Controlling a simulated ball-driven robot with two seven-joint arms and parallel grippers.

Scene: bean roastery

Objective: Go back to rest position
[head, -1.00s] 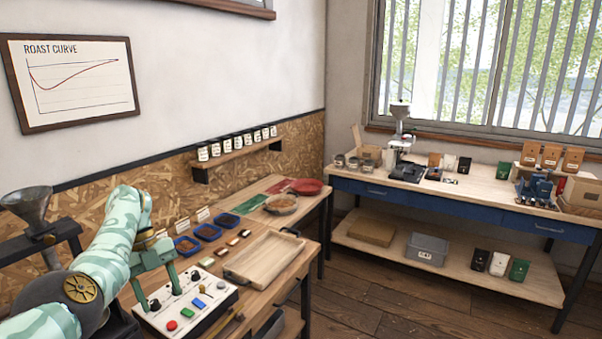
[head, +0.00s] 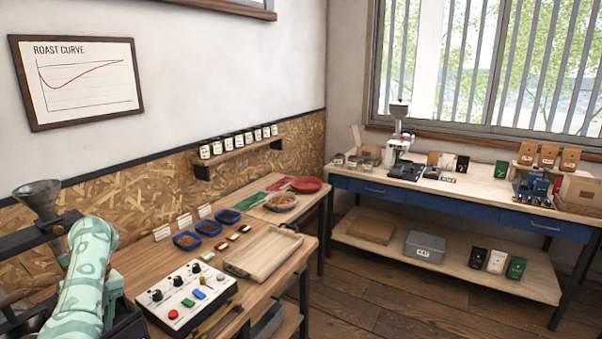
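My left arm (head: 88,265) is folded back at the lower left corner, left of the control panel and apart from it. No fingertips of my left gripper can be made out. My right arm and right gripper are not in view. The white control panel (head: 208,312) sits on the front of the wooden bench, with black knobs and red, green, blue and white buttons in plain sight. Nothing touches it from above.
A metal funnel (head: 38,198) stands beside my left arm. Behind the panel are blue bean trays (head: 187,241), small label cards and a wooden tray (head: 240,268). A blue-drawer table (head: 440,205) with a grinder (head: 399,140) stands by the window. Floor between is clear.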

